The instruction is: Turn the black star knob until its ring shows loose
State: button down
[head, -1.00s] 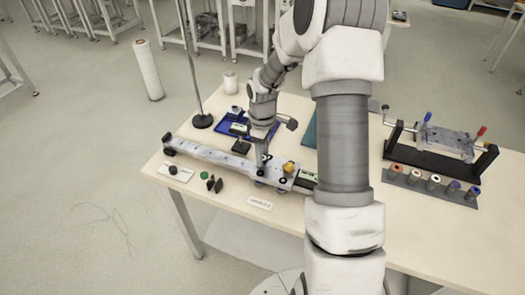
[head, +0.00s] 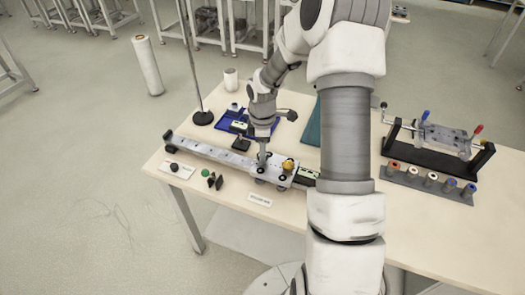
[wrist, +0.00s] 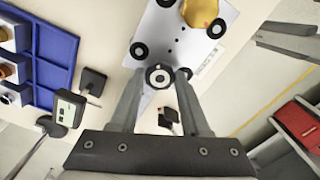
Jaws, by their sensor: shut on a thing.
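A small round knob (wrist: 158,76), dark with a pale ring around its dark centre, sits at the edge of a light metal carriage plate (wrist: 165,32). The knob's star outline is not clear, and I cannot tell whether its ring reads loose. My gripper (wrist: 159,78) is shut on the knob, one finger on each side. In the head view, my gripper (head: 263,160) points down at the left part of the carriage (head: 272,177) on the long track (head: 210,153); the knob is mostly hidden there.
A yellow dome (head: 288,165) stands on the carriage, close to my gripper. A blue tray (wrist: 50,65) and a display box (wrist: 66,108) lie beside the track. A dark stand (head: 430,155) is at the right. The table's front right is clear.

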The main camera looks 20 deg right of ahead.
jog(key=shift+s+f, duration=0.2)
jog(key=shift+c, duration=1.9)
grip_release()
jog(key=shift+w, duration=0.1)
jog(key=shift+r, duration=0.1)
jog(key=shift+w, duration=0.1)
jog(key=shift+r, duration=0.35)
notch_tip(320, 180, up, 17)
jog(key=p, duration=0.1)
jog(key=shift+f, duration=0.15)
